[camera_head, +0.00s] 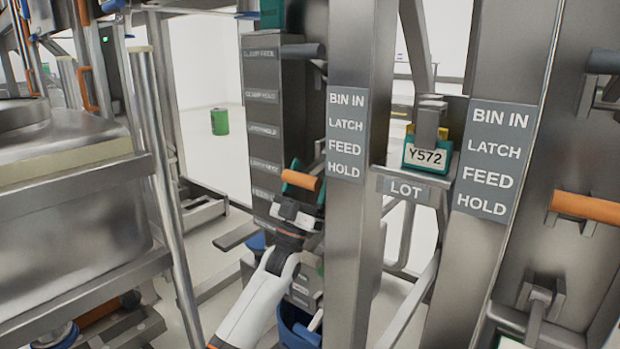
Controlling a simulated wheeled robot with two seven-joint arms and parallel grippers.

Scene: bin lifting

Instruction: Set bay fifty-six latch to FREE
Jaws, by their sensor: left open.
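An orange-ended handle (301,180) sticks out from the left post, beside a grey panel of labels (263,96) that includes LATCH HOLD. My left gripper (306,189) is open at this handle, with its teal fingers around or right beside the orange end. Whether they touch it I cannot tell. A second orange handle (584,208) is on the right post, with no gripper near it. No number fifty-six and no FREE mark can be read. My right gripper is out of view.
Two signs reading BIN IN, LATCH, FEED, HOLD are on the middle post (346,135) and the right post (487,158). Between them is a green holder tagged Y572 (428,156) above a LOT plate (404,187). A steel bin (70,225) fills the left.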

